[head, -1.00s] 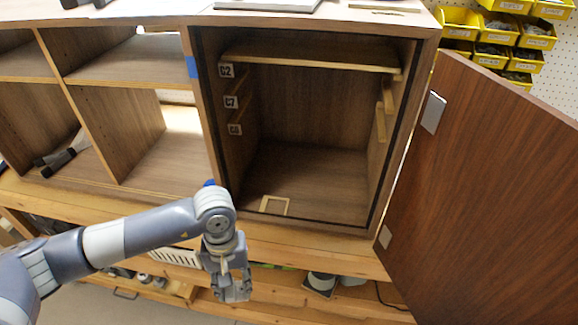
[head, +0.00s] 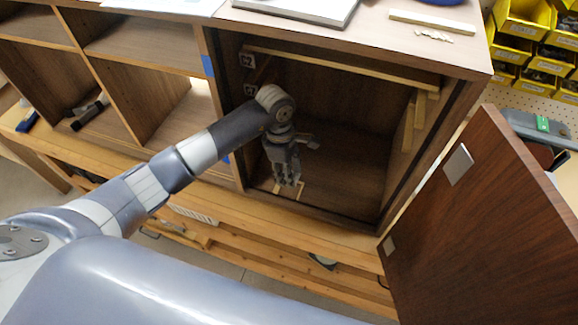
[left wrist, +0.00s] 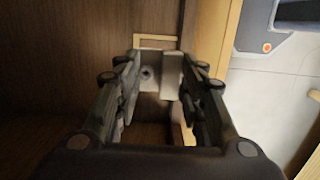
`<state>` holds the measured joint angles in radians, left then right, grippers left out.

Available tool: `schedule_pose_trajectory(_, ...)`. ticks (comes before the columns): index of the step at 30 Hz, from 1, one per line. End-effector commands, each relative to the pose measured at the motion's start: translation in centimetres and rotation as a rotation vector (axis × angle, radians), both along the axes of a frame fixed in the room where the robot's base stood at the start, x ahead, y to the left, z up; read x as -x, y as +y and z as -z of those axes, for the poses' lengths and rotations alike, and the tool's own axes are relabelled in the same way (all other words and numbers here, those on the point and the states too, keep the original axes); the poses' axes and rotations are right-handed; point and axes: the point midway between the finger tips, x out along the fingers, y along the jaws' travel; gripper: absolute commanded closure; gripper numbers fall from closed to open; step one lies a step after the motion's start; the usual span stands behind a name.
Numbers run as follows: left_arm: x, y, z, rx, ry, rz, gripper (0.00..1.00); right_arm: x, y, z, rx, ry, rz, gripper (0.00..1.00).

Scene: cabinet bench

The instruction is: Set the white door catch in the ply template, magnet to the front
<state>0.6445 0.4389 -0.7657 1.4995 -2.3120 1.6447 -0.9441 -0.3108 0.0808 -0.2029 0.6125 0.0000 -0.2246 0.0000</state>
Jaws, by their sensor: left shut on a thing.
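My left gripper (head: 287,184) reaches into the open cabinet and is just above the floor by the ply template (head: 300,190). In the left wrist view the left gripper (left wrist: 161,76) is shut on the white door catch (left wrist: 149,74). The catch shows a flat plate with a dark hole and a thicker block on its right, the side towards the cabinet's front edge. The pale frame of the ply template (left wrist: 156,37) shows just beyond the catch; the catch appears apart from it. In the head view my gripper hides the catch and part of the template. My right gripper is not in view.
The cabinet door (head: 485,225) stands open at the right, with a pale plate (head: 458,164) on it. Side rails (head: 409,125) and a shelf strip (head: 340,67) lie inside the cabinet. The cabinet floor (head: 345,190) right of the gripper is clear.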

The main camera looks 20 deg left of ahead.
Motion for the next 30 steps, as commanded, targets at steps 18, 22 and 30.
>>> schedule_pose_trajectory(18, 0.0, 0.0, 5.4, 0.0, 0.0, 0.002, 0.79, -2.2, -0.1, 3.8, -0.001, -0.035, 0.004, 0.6)
schedule_pose_trajectory(22, 0.0, 0.0, 5.5, 0.001, 0.0, 0.002, 0.79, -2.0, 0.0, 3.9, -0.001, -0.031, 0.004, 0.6)
schedule_pose_trajectory(30, 0.0, 0.0, 5.4, 0.0, 0.0, 0.002, 0.79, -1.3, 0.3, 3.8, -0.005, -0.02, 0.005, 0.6)
